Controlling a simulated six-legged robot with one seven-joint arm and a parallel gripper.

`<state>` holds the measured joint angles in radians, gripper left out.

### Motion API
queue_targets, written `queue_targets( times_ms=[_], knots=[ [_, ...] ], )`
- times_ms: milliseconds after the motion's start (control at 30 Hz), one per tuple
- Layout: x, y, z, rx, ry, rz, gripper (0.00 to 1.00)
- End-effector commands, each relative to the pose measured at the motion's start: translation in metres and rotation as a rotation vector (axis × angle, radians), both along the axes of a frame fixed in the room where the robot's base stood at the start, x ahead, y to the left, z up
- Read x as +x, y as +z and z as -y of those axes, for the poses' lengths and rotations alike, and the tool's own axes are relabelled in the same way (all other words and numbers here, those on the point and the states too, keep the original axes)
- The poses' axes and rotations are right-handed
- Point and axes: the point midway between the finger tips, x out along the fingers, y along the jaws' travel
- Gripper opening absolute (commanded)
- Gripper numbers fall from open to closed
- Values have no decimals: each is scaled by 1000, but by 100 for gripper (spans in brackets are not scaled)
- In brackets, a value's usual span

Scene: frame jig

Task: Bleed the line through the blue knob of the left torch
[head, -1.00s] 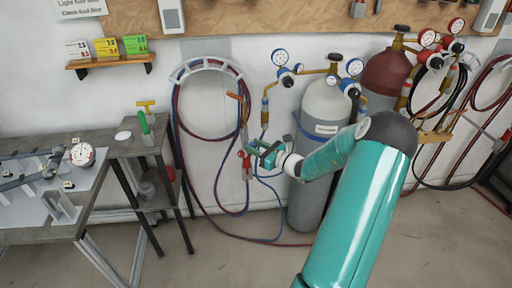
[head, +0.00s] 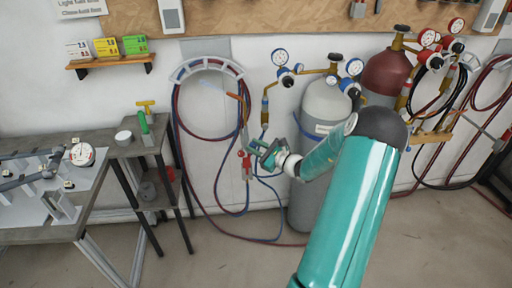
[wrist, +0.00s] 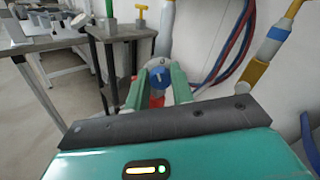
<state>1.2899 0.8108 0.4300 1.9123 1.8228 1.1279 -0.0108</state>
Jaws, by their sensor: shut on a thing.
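The left torch (head: 246,168) hangs upright against the wall below the hose rack. Its red knob (head: 240,153) shows on its left side in the head view. The blue knob (wrist: 157,74) is in the middle of the wrist view, between the two green fingers of my gripper (wrist: 158,78). My gripper is shut on it. A red part (wrist: 157,101) of the torch shows just below the blue knob. In the head view my gripper (head: 257,149) is at the torch's right side, and its fingers hide the blue knob.
A grey cylinder (head: 302,205) with gauges stands right of the torch, and a dark red cylinder (head: 385,75) is behind it. Red and blue hoses (head: 178,130) loop around the torch. A small stand (head: 130,150) and a workbench (head: 40,232) are at left.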

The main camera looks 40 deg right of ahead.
Motion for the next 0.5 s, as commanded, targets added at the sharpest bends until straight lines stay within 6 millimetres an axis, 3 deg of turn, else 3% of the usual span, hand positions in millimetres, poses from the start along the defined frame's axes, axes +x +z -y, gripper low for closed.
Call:
queue_targets(
  times_ms=[500],
  knots=[
    [0, 0, 0, -164, -1, 30, 1]
  ],
)
